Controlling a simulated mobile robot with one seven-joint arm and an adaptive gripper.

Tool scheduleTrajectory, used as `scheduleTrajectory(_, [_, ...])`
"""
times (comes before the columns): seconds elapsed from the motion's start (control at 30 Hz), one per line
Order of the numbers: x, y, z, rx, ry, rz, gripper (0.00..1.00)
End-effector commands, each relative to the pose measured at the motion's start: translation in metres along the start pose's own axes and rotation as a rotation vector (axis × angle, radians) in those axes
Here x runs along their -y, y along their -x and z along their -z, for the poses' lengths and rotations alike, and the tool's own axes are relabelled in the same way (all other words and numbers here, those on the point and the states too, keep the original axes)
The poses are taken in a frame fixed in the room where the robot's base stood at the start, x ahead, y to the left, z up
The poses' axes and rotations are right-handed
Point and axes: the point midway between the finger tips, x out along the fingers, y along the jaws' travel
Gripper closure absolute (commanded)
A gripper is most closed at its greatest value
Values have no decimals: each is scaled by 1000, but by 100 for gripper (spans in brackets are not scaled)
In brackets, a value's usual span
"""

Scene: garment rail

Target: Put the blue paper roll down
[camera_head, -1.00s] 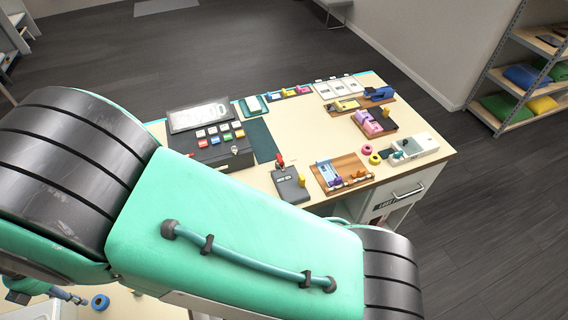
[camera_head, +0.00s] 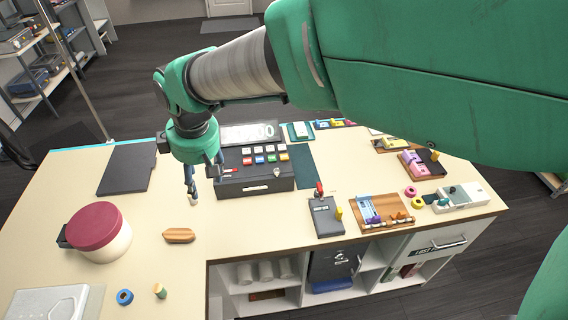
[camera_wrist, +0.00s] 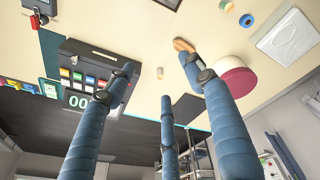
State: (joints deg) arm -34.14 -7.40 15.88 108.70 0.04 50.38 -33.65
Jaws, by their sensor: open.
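The blue paper roll (camera_head: 125,297), a small ring, lies on the pale counter at the lower left of the head view. It also shows at the top of the wrist view (camera_wrist: 246,20), well outside the fingers. My gripper (camera_head: 192,192) hangs fingers down over the counter, left of the black cash register (camera_head: 254,172) and clear of the blue roll. In the wrist view my gripper (camera_wrist: 158,76) has its fingers spread apart with nothing held. A small pale cylinder (camera_wrist: 160,73) shows between the fingertips, apparently on the counter below them.
A red-lidded round box (camera_head: 97,228), a brown oval item (camera_head: 179,235) and a small tan-green cylinder (camera_head: 160,291) stand near the blue roll. A dark flat panel (camera_head: 127,168) lies behind. Pink (camera_head: 410,191) and yellow (camera_head: 418,203) rolls lie at right. Bare counter surrounds the blue roll.

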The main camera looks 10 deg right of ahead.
Motion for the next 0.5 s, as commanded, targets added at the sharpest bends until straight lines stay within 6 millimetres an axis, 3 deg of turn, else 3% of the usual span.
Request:
scheduleTrajectory(0.03, [-9,15,-21,-10,-58,-16,47])
scheduleTrajectory(0.2, [-26,55,-87,-38,-255,-60,47])
scheduleTrajectory(0.5, [-25,107,-201,-94,-599,-144,47])
